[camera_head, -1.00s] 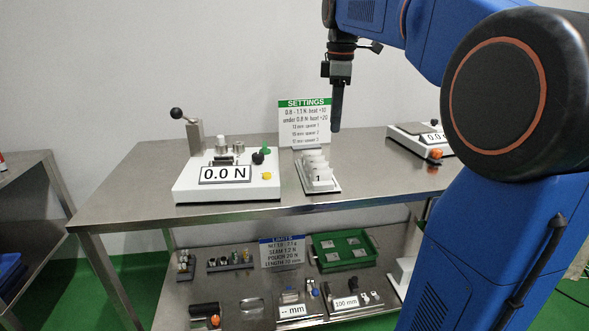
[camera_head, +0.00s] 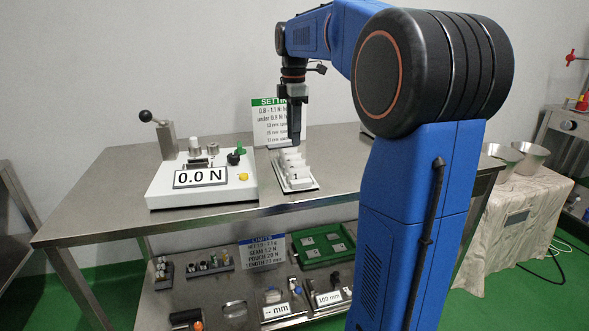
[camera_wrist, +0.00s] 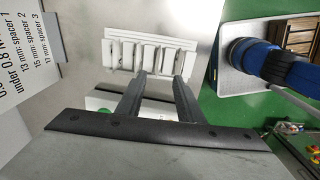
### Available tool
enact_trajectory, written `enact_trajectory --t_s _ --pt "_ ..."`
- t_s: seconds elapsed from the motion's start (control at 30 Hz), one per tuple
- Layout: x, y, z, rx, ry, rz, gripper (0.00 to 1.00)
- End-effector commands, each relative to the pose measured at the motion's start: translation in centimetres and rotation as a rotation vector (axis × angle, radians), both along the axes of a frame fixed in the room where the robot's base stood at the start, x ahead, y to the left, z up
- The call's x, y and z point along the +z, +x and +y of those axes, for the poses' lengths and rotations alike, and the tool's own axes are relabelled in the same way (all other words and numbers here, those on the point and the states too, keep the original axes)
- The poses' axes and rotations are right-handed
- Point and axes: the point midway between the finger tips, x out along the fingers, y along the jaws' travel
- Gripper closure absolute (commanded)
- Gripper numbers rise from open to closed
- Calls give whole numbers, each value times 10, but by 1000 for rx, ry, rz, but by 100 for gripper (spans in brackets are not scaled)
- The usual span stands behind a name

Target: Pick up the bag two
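A small white rack (camera_head: 303,187) stands on the steel table and holds a row of several white bags (camera_head: 292,163). A label "1" shows at its near end; I cannot tell which bag is number two. In the wrist view the bags (camera_wrist: 150,57) stand side by side in the rack (camera_wrist: 125,38), just beyond the fingertips. My gripper (camera_head: 295,140) points down above the far part of the row. In the wrist view my gripper (camera_wrist: 159,78) is open, with an empty gap between its two dark fingers.
A white tester (camera_head: 160,195) reading 0.0 N, with a lever, stands left of the rack. A settings sign (camera_head: 270,122) stands close behind the rack. The lower shelf holds a green tray (camera_head: 300,252) and small parts. Bare steel table (camera_head: 105,200) lies at the left.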

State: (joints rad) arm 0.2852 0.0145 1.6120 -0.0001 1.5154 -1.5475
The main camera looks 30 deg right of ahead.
Motion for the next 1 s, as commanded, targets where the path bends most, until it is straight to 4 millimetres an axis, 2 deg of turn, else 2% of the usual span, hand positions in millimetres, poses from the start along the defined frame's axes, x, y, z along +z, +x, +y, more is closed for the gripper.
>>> enact_trajectory --t_s 0.13,0.37,0.7,1.0 --pt "-19 0 0 0 0 1 66" --pt "-32 0 -1 -1 0 1 66" --pt "-74 3 -5 -1 0 1 66" --pt "-79 3 -5 -1 0 -1 66"
